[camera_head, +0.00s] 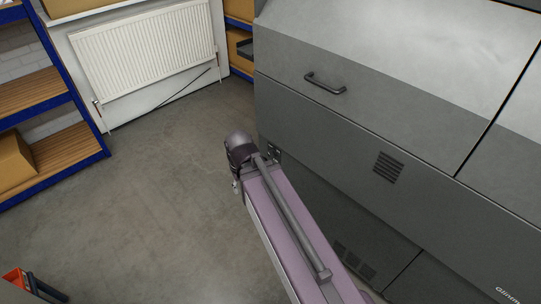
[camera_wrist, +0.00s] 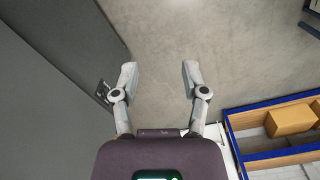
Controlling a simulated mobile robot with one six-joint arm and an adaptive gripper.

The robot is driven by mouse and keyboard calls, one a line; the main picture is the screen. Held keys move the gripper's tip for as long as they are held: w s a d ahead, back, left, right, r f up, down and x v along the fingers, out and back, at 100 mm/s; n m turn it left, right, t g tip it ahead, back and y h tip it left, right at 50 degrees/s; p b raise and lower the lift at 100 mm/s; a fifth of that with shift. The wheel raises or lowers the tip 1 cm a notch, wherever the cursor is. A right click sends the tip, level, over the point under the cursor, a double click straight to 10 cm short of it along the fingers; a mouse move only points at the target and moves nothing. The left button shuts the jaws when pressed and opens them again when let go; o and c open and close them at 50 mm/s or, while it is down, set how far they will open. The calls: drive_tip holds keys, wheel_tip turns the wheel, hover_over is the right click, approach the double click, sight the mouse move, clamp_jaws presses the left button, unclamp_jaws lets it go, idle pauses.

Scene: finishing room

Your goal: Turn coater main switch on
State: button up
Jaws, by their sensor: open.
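The coater (camera_head: 330,125) is a large grey machine filling the right side of the head view, with a black handle on its upper cover. A small dark plate (camera_head: 274,153) sits on its left end, just beside the end of my arm. It may hold the main switch, but its details are too small to tell. In the wrist view the coater's grey wall (camera_wrist: 45,110) is at the left, and the dark plate (camera_wrist: 102,90) shows beside the left finger, partly hidden by it. My gripper (camera_wrist: 159,76) is open and empty, pointing over bare floor.
A blue shelf rack (camera_head: 50,108) with wooden boards and boxes stands at the left. A white radiator (camera_head: 145,45) hangs on the back wall. An orange and black object (camera_head: 25,283) is at the bottom left. The floor (camera_head: 150,170) between is clear.

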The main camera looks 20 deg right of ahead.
drive_tip(key=o, duration=0.5)
drive_tip(key=shift+f, duration=0.1)
drive_tip(key=shift+o, duration=0.5)
drive_tip(key=shift+w+d+f+b, duration=0.2)
drive_tip(key=shift+w+f+b, duration=0.1)
drive_tip(key=shift+f+b, duration=0.25)
drive_tip(key=n+t+h+b, duration=0.6)
drive_tip(key=n+h+b, duration=0.8)
drive_tip(key=b, duration=3.8)
approach(271, 155)
drive_tip(key=s+a+f+m+h, duration=0.1)
drive_tip(key=a+f+m+h, duration=0.1)
drive_tip(key=a+f, duration=0.1)
drive_tip(key=shift+w+a+f+n+h+b, duration=0.1)
drive_tip(key=shift+w+a+n+h+b, duration=0.2)
drive_tip(key=shift+w+n+h+b, duration=0.35)
drive_tip(key=shift+s, duration=0.15)
drive_tip(key=x, duration=1.3)
drive_tip(key=shift+d+f, duration=0.1)
drive_tip(key=shift+d, duration=0.25)
